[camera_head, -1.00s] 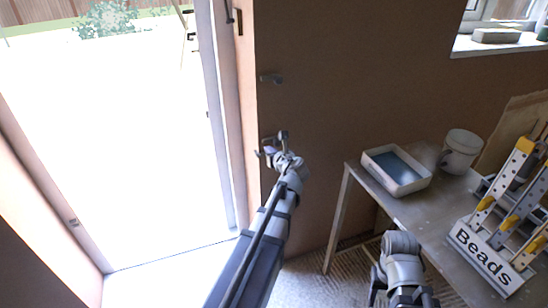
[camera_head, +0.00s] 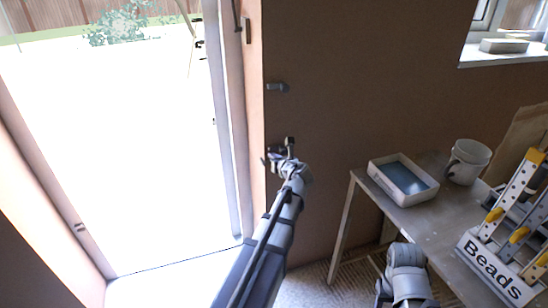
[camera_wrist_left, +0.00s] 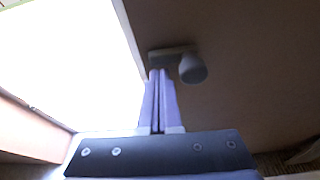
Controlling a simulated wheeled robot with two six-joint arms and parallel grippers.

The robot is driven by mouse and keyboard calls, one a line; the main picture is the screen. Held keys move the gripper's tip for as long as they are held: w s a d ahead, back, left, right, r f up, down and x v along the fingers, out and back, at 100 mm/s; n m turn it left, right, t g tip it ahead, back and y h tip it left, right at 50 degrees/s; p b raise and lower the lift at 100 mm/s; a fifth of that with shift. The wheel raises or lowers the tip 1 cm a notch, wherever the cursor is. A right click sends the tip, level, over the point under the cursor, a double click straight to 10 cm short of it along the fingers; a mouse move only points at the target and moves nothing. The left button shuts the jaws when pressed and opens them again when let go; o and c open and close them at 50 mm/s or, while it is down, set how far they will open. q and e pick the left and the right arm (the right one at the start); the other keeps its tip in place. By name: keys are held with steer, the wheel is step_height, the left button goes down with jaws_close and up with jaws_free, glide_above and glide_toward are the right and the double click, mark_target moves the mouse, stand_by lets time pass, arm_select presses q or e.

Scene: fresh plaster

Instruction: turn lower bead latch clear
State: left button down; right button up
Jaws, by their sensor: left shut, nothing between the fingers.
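The lower bead latch (camera_wrist_left: 193,68) shows in the left wrist view as a rounded grey knob on a flat bar (camera_wrist_left: 170,52), on the brown wall beside the bright doorway. My left gripper (camera_wrist_left: 160,73) is shut and empty. Its fingertips are just below the bar and left of the knob; I cannot tell if they touch. In the head view my left gripper (camera_head: 281,151) is at the wall by the door frame and covers most of this latch. A similar upper latch (camera_head: 277,87) sits above it, pointing right. My right gripper's fingers are not clearly visible at the bottom.
A grey table (camera_head: 437,215) on the right carries a white tray (camera_head: 403,197) with blue inside, a white bucket (camera_head: 467,160) and a rack labelled Beads (camera_head: 492,272). The open doorway (camera_head: 130,160) is on the left. My right arm (camera_head: 406,268) is by the table's front edge.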

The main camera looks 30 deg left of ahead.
arm_select(q)
steer(key=shift+a+r+m+g, duration=0.1)
steer(key=shift+r+m+g, duration=0.2)
steer(key=shift+m, duration=0.4)
steer(key=r+m+g+y+p, duration=0.1)
steer(key=m, duration=0.1)
steer(key=shift+r+m+y, duration=0.2)
steer(key=shift+m+y, duration=0.1)
steer(key=shift+r, duration=0.2)
steer(key=shift+r+p, duration=0.15)
steer(key=shift+p, duration=0.15)
steer(key=shift+w+r+p, duration=0.1)
steer(key=shift+r+p, duration=0.25)
steer(key=shift+p, duration=0.05)
steer(key=shift+w+d+r, duration=0.15)
steer(key=shift+d+r, duration=0.1)
steer(key=shift+d, duration=0.05)
steer(key=shift+w+d+r+p, duration=0.3)
steer(key=shift+w+r+p, duration=0.1)
steer(key=shift+p, duration=0.2)
steer(key=shift+w+d+r, duration=0.15)
steer(key=shift+w+d, duration=0.05)
steer(key=shift+w, duration=0.05)
